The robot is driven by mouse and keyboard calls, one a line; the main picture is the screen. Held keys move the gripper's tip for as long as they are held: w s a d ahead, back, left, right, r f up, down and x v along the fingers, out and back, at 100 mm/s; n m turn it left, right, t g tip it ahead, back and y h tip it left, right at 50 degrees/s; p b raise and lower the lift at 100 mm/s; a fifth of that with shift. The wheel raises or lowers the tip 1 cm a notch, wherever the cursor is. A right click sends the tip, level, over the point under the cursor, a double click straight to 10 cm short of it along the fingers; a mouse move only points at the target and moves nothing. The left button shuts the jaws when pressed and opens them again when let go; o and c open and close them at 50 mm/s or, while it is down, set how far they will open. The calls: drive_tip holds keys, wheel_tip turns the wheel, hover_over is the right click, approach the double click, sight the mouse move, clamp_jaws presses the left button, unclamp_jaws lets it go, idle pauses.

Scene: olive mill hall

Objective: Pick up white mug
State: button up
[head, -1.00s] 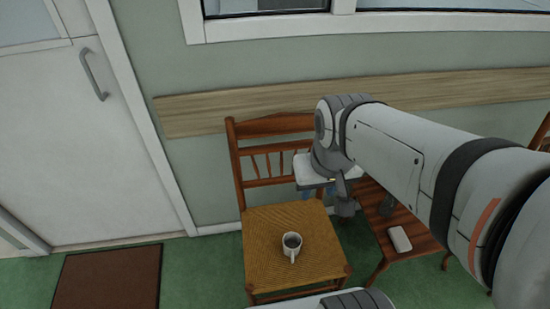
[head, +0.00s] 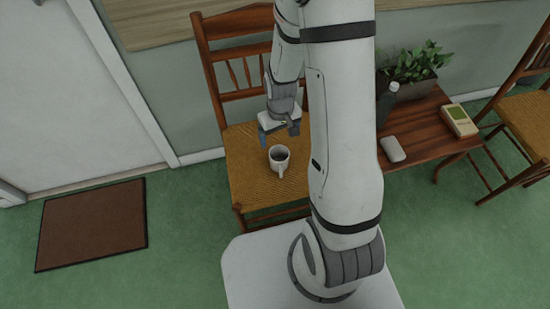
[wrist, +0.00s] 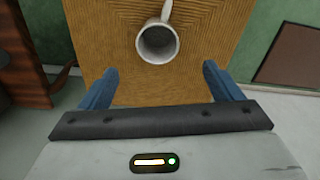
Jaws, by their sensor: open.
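The white mug (head: 279,159) stands upright on the woven seat of a wooden chair (head: 250,185). Its inside looks dark, and its handle points toward the front of the seat in the head view. In the wrist view the mug (wrist: 158,42) is at the top centre, beyond the fingertips, with its handle pointing up. My gripper (head: 280,138) is above the seat, just behind and above the mug in the head view. In the wrist view its two blue fingers (wrist: 159,72) are spread wide with nothing between them.
Right of the chair, a wooden table (head: 430,135) holds a potted plant (head: 412,68), a dark bottle (head: 387,103), a white object (head: 392,149) and a boxy device (head: 459,120). Another chair (head: 525,120) stands farther right. A brown mat (head: 92,223) lies on the green floor at left.

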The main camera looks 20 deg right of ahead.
drive_tip(key=b, duration=0.3)
hover_over(280, 157)
drive_tip(key=s, duration=0.3)
drive_tip(key=f, duration=0.8)
drive_tip(key=a+f, duration=0.1)
drive_tip(key=f, duration=0.3)
drive_tip(key=shift+s+f, duration=0.15)
drive_tip(key=shift+f, duration=0.25)
drive_tip(key=shift+c, duration=0.5)
drive_tip(key=shift+p, duration=0.3)
drive_tip(key=c, duration=1.1)
